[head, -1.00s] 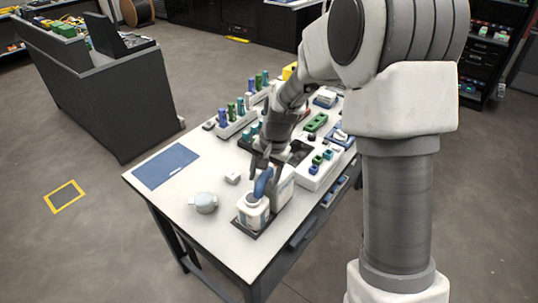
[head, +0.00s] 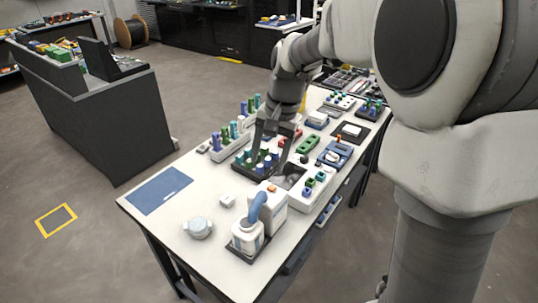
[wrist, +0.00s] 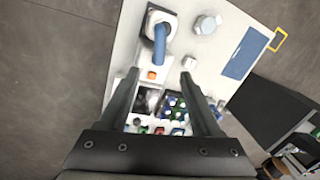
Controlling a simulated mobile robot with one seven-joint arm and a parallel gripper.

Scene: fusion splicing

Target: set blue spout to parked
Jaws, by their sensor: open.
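The blue spout (head: 257,206) sits on top of a white bottle-like dispenser (head: 246,238) at the near end of the table. It slants up toward a white block (head: 274,212) beside the dispenser. In the wrist view the blue spout (wrist: 160,45) runs from the dispenser's round top toward the white block with an orange button (wrist: 152,74). My gripper (head: 268,155) is open and empty, with its fingers pointing down beyond the spout and apart from it. In the wrist view my gripper's fingertips (wrist: 160,76) straddle the white block's area from above, with the spout ahead of them.
A round grey-white lidded pot (head: 198,228) and a small white block (head: 227,201) stand left of the dispenser. A blue mat (head: 160,190) lies at the table's left corner. Racks of coloured vials (head: 258,162) and several small devices crowd the far half.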

